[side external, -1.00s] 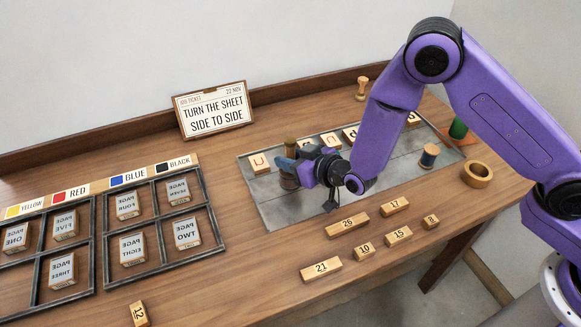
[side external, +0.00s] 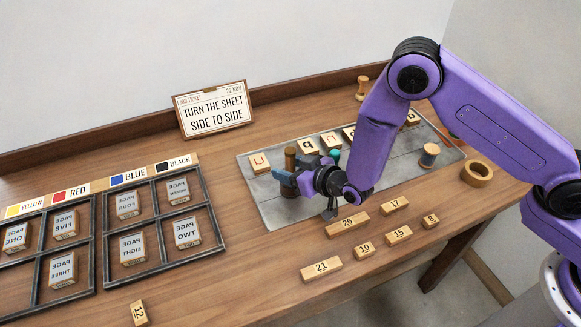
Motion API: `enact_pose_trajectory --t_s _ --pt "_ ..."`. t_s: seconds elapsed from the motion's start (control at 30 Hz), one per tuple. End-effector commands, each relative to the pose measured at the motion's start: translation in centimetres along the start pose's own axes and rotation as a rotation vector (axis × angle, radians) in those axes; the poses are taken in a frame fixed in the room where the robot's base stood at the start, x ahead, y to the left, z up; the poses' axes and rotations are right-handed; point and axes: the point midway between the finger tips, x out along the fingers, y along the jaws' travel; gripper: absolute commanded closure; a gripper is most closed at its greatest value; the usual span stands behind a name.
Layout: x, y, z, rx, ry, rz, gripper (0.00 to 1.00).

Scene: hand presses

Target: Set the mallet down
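The mallet (side external: 290,158) appears as an upright brown wooden cylinder at the left part of the grey metal plate (side external: 262,198). My gripper (side external: 286,180), with its blue fingers, is at the mallet's lower part and appears shut on it. The fingers and the gripper body hide part of the mallet. I cannot tell whether its underside touches the plate.
A teal-topped piece (side external: 335,155) stands behind my gripper. A spool (side external: 429,155) and a wooden ring (side external: 478,173) are to the right. Numbered blocks (side external: 347,223) lie in front, and framed page trays (side external: 95,262) at left.

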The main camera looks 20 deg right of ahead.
Motion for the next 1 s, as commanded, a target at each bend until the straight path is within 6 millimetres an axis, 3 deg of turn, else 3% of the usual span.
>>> enact_pose_trajectory --t_s 0.27,0.8,1.0 --pt "-0.9 0.0 -0.2 -0.001 -0.002 0.0 0.44" --pt "-9.5 -0.1 -0.3 -0.003 -0.001 -0.002 0.44" --pt "-11.6 0.0 -0.2 -0.001 -0.002 -0.001 0.44"
